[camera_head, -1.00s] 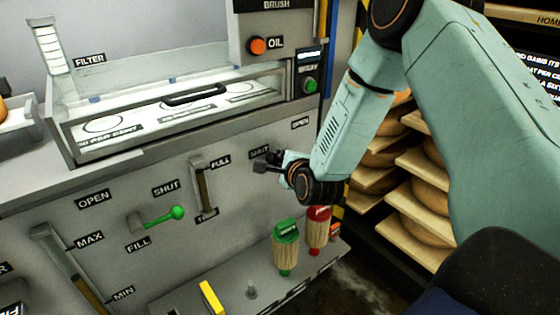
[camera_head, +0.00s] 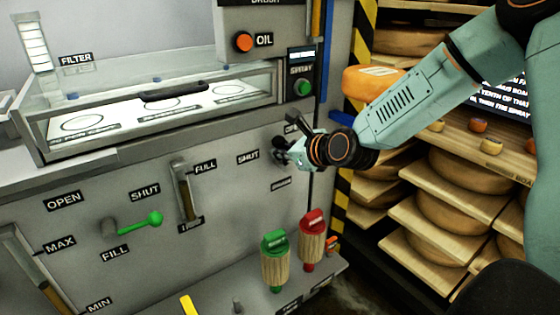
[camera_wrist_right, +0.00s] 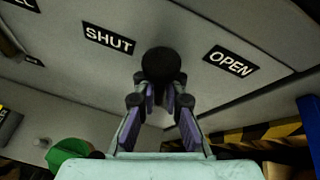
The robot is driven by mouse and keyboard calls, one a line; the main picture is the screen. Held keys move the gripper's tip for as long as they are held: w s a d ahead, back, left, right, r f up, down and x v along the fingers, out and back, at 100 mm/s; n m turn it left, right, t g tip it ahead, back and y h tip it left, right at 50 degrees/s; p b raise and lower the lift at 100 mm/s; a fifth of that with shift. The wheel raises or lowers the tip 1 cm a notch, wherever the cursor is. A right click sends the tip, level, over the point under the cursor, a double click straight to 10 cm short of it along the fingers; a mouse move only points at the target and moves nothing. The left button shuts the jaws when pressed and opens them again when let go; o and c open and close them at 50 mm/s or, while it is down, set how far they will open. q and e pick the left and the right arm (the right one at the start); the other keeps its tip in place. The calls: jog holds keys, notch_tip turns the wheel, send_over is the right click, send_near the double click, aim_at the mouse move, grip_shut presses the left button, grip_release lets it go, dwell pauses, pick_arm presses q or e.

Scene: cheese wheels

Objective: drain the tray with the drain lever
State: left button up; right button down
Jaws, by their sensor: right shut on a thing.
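The drain lever shows in the right wrist view as a dark round knob (camera_wrist_right: 160,62) between the SHUT label (camera_wrist_right: 108,39) and the OPEN label (camera_wrist_right: 231,62). My right gripper (camera_wrist_right: 160,105) is shut on it, with a finger on each side. In the head view my right gripper (camera_head: 287,150) is at the front panel, right of the SHUT label (camera_head: 248,157), and covers most of the lever. The clear-walled tray (camera_head: 150,139) with a black handle stands above the panel. I cannot tell its liquid level. My left gripper is not in view.
A green-knobbed fill lever (camera_head: 154,218) and a level gauge (camera_head: 184,194) are on the panel to the left. A green-topped tool (camera_head: 275,262) and a red-topped tool (camera_head: 312,240) stand on the ledge below. Shelves of cheese wheels (camera_head: 450,205) are at the right.

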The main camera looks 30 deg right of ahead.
jog(key=shift+d+m+y+b, duration=0.35)
jog(key=shift+m+y+b, duration=0.15)
jog(key=shift+b, duration=0.35)
jog(key=c, duration=1.4)
grip_release()
jog(key=shift+r, duration=0.15)
notch_tip(320, 180, up, 10)
jog(key=shift+f, duration=0.1)
